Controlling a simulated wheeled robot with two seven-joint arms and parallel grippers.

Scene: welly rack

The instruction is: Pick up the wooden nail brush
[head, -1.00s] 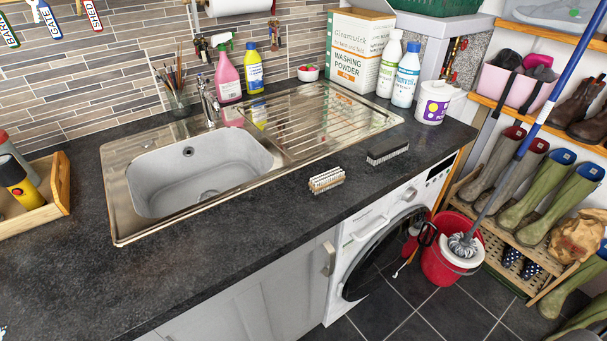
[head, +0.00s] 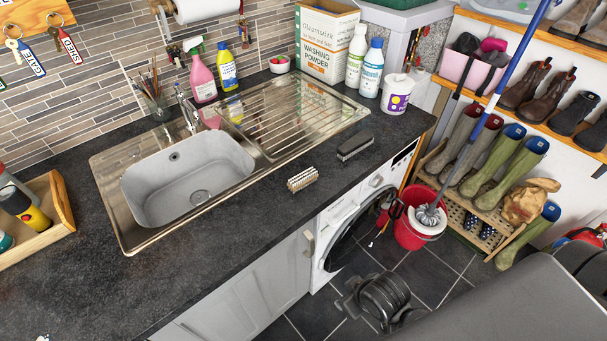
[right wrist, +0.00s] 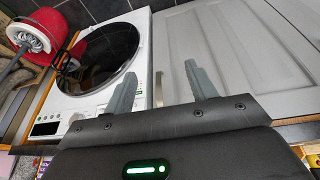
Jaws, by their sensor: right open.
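The wooden nail brush (head: 302,179) has a pale wooden body and light bristles. It lies on the dark worktop between the sink and the front edge, above the washing machine's left side. It does not show in the right wrist view. My right gripper (right wrist: 160,69) is open and empty, with both fingers apart, in front of the washing machine and cupboard door. In the head view my dark right wrist shows low in front of the machine, below and right of the brush; its fingers are not clear there. My left gripper is not in view.
A black brush (head: 354,147) lies right of the nail brush. The steel sink (head: 112,200) is behind and left. Bottles and a white tub (head: 396,95) stand at the back right. A red mop bucket (head: 409,236) stands on the floor. The worktop front is clear.

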